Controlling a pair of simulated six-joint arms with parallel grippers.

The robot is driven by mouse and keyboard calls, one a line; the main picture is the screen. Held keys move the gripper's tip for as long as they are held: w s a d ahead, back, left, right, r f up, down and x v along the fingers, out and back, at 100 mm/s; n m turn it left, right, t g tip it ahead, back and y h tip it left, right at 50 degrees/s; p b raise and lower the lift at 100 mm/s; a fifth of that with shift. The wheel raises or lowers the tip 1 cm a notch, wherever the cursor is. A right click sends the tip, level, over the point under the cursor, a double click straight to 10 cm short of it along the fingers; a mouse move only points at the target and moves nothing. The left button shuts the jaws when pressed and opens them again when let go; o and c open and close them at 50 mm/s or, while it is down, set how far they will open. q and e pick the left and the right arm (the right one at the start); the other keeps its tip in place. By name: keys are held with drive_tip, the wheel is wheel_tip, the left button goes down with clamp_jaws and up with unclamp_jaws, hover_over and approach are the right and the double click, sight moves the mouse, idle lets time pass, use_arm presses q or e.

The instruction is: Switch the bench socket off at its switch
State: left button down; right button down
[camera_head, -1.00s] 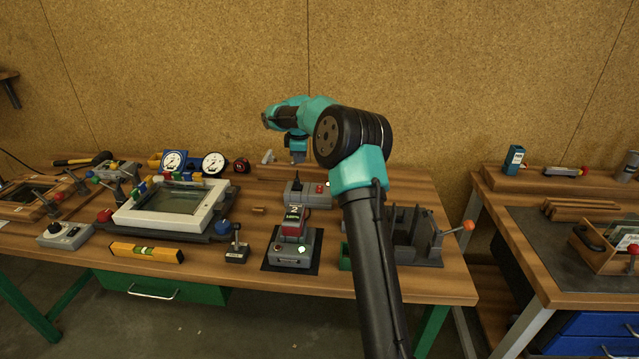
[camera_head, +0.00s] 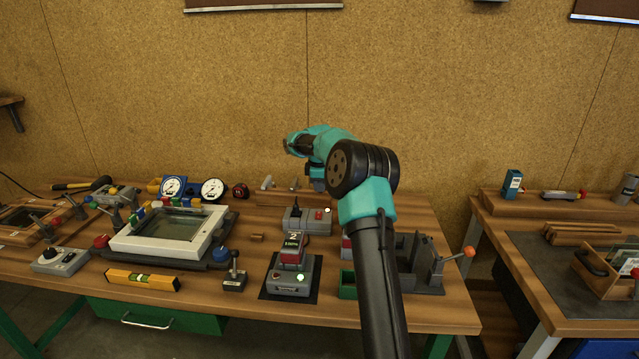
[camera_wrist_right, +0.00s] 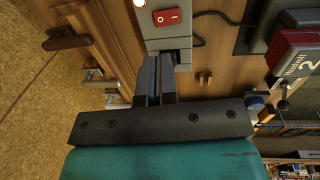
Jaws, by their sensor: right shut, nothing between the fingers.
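The bench socket is a grey box (camera_head: 303,223) at the back middle of the bench, with a black plug (camera_head: 296,211) and a small red switch (camera_head: 318,214). In the right wrist view the grey box (camera_wrist_right: 152,33) shows a red rocker switch (camera_wrist_right: 166,17) and a glowing lamp (camera_wrist_right: 138,2). My right gripper (camera_head: 318,186) is above and behind the socket in the head view. Contact cannot be told. My left gripper is not in view.
A grey box with a red block (camera_head: 291,258) stands in front of the socket. A white glass frame (camera_head: 172,236) lies to the left. A grey fixture with an orange-knobbed lever (camera_head: 469,252) stands right of my arm. A wooden rail (camera_head: 275,198) lies behind the socket.

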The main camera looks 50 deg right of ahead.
sight(321, 213)
drive_tip(key=f, duration=0.6)
drive_tip(key=d+f, duration=0.1)
drive_tip(key=f, duration=0.3)
drive_tip(key=shift+w+f, duration=0.1)
drive_tip(key=shift+w, duration=0.3)
drive_tip(key=shift+s+d, duration=0.1)
